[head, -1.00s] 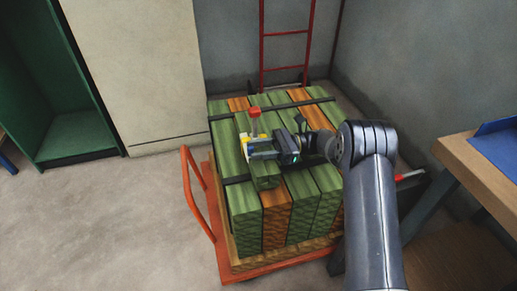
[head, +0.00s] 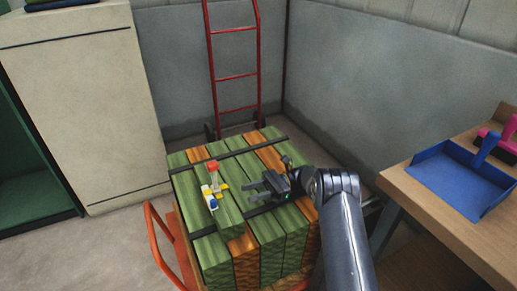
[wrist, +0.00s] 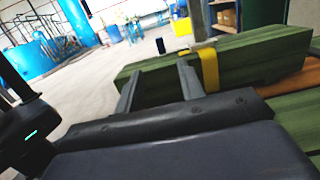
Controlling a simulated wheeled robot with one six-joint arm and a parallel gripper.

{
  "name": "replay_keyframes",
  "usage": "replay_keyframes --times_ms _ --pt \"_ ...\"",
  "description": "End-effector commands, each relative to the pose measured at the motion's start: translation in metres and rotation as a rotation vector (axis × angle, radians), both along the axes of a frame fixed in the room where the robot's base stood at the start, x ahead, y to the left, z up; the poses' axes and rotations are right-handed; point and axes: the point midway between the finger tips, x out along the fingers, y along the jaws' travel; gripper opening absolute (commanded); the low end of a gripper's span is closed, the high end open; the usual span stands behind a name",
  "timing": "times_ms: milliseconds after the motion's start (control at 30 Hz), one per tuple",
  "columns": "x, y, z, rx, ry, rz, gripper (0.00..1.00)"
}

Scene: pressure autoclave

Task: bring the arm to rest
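My gripper (head: 262,189) is over the timber stack, pointing left, with its two fingers apart and nothing seen between them. In the wrist view the fingers (wrist: 158,88) are also spread. A small device with a red top and white, yellow and blue parts (head: 213,186) sits on a raised green timber (head: 231,220), left of my gripper and apart from it. In the wrist view a yellow strap (wrist: 209,68) shows on the green timber beyond the fingertips.
The stack of green and orange timbers (head: 272,232) stands on an orange cart (head: 160,240). A red ladder-like frame (head: 234,75) stands behind it. A wooden bench (head: 440,215) with a blue dustpan (head: 457,180) is at right. Floor is clear at lower left.

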Motion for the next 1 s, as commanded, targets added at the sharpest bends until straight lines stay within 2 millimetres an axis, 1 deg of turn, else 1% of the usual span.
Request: replay_keyframes --times_ms 367,667,800,833,1000 --pt "-0.001 0.002 -0.002 0.0 0.0 0.0 0.37" --pt "-0.01 0.017 -0.003 0.0 0.0 0.002 0.37" --pt "-0.018 0.03 -0.001 0.0 0.0 0.002 0.37" --pt "-0.022 0.037 0.002 0.001 0.001 0.004 0.37" --pt "-0.039 0.065 0.006 0.0 0.001 0.003 0.37"
